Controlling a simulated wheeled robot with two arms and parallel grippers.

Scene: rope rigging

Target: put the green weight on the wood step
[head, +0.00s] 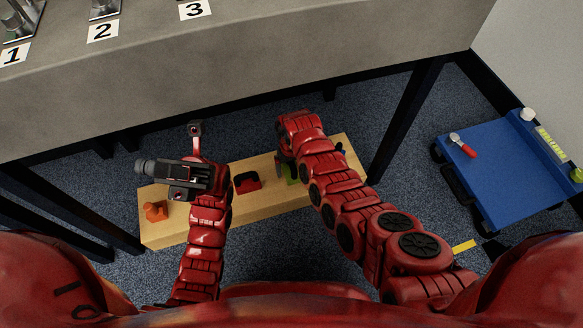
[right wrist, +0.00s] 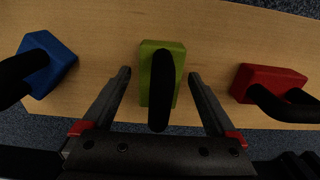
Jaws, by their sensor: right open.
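The green weight (right wrist: 149,55) has a black handle pointing at the camera in the right wrist view. It appears to stand on the pale wood step (right wrist: 110,25). In the head view the green weight (head: 291,174) is partly hidden by my right arm. My right gripper (right wrist: 160,75) is open, with one finger on each side of the green weight and a gap on both sides. The wood step (head: 270,203) lies on the floor below the grey table. My left gripper (head: 185,178) is above the step's left part; its jaw state is unclear.
A blue weight (right wrist: 58,65) and a red weight (right wrist: 270,83) flank the green one on the step. An orange weight (head: 155,211) is at its left end. The grey table (head: 250,60) overhangs behind. A blue cart (head: 500,170) stands right.

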